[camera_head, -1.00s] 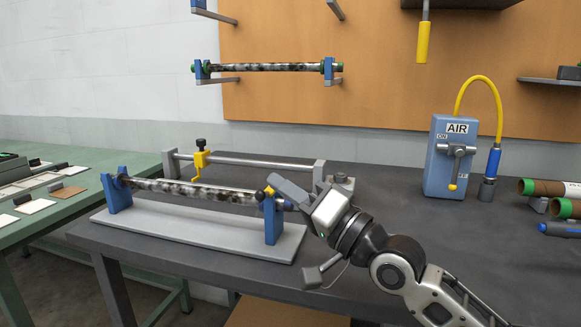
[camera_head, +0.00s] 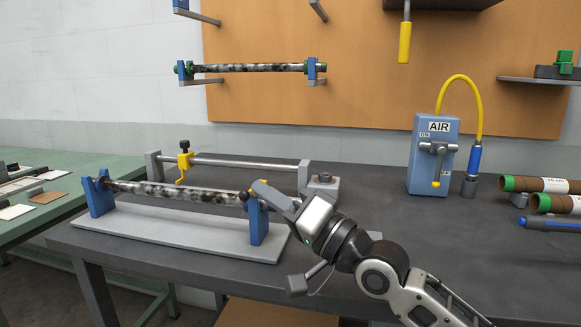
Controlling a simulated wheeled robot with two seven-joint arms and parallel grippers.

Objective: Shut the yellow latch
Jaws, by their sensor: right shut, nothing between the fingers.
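A dark mottled roller (camera_head: 175,193) lies across two blue uprights on a light grey base plate (camera_head: 170,232). The left upright (camera_head: 100,197) is clear. At the top of the right upright (camera_head: 258,228) is the yellow latch with a small dark knob (camera_head: 243,197). The latch's yellow part is mostly hidden by my right gripper (camera_head: 262,190), so its position is hard to tell. The gripper is shut and empty, its fingertips at or very near the latch. I cannot tell whether they touch it. My left gripper is not in view.
Behind the roller, a grey bar (camera_head: 235,163) carries a yellow clamp (camera_head: 184,162). A blue AIR box (camera_head: 425,180) with a yellow hose and cardboard tubes (camera_head: 540,185) stand to the right. The dark bench top (camera_head: 390,210) is clear between.

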